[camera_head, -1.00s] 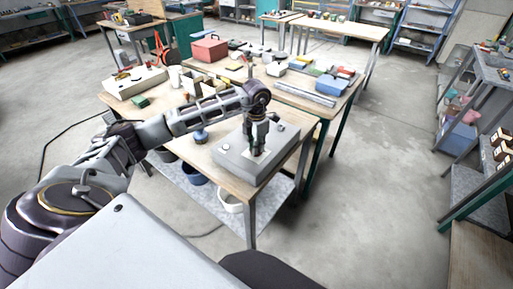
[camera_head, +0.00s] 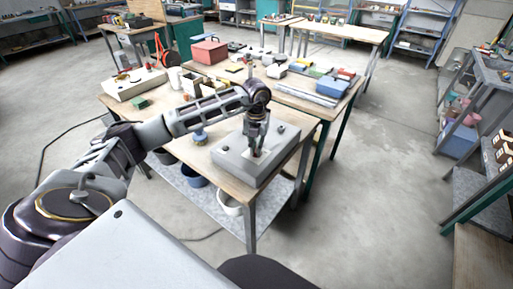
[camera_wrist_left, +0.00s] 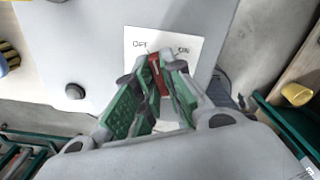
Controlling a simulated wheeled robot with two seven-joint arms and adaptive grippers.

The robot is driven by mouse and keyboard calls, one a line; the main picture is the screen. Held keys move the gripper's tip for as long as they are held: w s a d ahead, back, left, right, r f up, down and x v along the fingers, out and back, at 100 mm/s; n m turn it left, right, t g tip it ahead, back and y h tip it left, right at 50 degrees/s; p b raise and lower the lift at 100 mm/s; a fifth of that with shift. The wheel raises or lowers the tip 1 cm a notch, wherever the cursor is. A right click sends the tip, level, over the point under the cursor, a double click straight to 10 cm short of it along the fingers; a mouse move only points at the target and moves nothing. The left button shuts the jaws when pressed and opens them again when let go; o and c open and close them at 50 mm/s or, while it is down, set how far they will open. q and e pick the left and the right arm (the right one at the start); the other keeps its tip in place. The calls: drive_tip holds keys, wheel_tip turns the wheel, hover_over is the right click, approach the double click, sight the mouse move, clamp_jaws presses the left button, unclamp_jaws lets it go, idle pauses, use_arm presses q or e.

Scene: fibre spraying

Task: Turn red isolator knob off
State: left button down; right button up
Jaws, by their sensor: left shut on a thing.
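The grey isolator box (camera_head: 232,160) sits on the near end of the wooden table. It also shows in the left wrist view (camera_wrist_left: 90,50), with a white label (camera_wrist_left: 199,45) marked OFF on the left and ON on the right. The red knob (camera_wrist_left: 154,62) stands at the label, mostly hidden between the fingers. My left gripper (camera_head: 254,150) points down onto the box from above. Its green-padded fingers in the wrist view (camera_wrist_left: 160,85) are shut on the red knob. The knob appears slightly tilted, top toward OFF. My right gripper is not in view.
The box has a dark round button (camera_wrist_left: 75,91) on its top. A blue-based object (camera_head: 199,136) stands on the table left of the box. White and dark buckets (camera_head: 229,203) sit on the shelf below. Open floor lies to the right.

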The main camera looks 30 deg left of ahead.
use_arm(q)
drive_tip(key=shift+n, duration=1.4)
drive_tip(key=shift+r, duration=0.1)
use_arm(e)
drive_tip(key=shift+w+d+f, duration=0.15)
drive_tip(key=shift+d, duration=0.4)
use_arm(q)
drive_tip(key=shift+w+n, duration=0.1)
drive_tip(key=shift+n, duration=0.2)
drive_tip(key=c, duration=1.5)
unclamp_jaws()
drive_tip(key=shift+r, duration=0.7)
wheel_tip(320, 180, up, 10)
drive_tip(key=shift+r, duration=0.25)
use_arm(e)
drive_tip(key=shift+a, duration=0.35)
